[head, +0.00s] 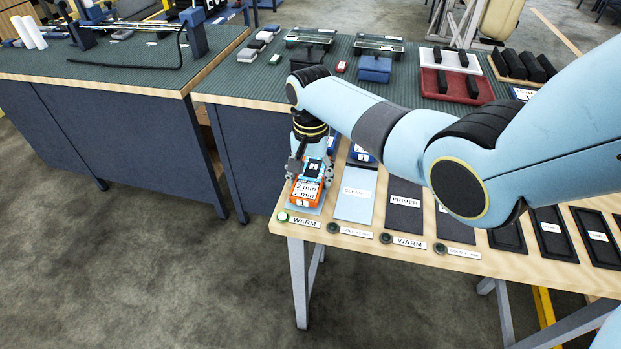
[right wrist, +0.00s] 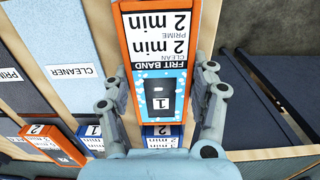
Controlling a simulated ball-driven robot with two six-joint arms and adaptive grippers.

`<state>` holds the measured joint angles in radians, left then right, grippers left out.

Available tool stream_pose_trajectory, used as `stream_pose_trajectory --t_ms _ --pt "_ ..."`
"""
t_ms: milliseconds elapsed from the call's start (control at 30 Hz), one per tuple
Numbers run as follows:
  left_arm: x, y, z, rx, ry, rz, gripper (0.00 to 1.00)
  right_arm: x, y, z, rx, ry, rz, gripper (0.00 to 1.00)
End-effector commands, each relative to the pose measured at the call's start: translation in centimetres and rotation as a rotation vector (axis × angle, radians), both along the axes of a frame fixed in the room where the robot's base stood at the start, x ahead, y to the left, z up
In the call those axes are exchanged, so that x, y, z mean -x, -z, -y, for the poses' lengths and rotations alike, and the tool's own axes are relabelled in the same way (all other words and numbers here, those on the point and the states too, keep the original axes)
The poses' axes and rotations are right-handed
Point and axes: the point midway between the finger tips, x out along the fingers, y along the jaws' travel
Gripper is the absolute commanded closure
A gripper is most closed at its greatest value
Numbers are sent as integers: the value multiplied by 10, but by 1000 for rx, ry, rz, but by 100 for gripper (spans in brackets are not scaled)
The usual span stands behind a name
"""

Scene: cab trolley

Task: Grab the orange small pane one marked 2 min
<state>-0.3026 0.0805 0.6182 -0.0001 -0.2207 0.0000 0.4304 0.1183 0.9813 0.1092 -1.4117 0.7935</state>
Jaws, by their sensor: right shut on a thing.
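My right gripper (head: 310,178) is shut on an orange box (head: 303,195). In the right wrist view the box (right wrist: 158,50) sits between the two fingers of the gripper (right wrist: 160,100). Its label reads FRIT BAND, clean 2 min, prime 2 min, with a dark pane picture marked 1. In the head view it is over the left end of the front table; I cannot tell if it touches the surface. Another orange box (right wrist: 52,145), marked 2, lies at the lower left of the wrist view. My left gripper is not in view.
A blue box marked 1 (right wrist: 90,138) is beside the second orange box. A light blue cleaner mat (head: 353,205) and dark primer mat (head: 403,215) are right of the held box. Black trays (head: 552,240) continue rightward. A green-topped bench (head: 250,85) stands behind.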

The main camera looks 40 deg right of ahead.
Motion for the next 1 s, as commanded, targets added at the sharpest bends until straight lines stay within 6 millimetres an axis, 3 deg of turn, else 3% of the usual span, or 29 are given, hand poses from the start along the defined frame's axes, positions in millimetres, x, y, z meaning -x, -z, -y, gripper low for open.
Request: stream_pose_trajectory --t_ms 33,200,533,733,1000 --pt "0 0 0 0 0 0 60 0 0 0 0 0 0 68" --pt "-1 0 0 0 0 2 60 0 0 0 1 0 1 88" --pt "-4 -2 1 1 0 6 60 -1 -10 0 0 0 3 88" --pt "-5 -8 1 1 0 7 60 -2 -46 1 2 -1 7 88" --pt "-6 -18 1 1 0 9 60 57 -80 35 6 0 1 88"
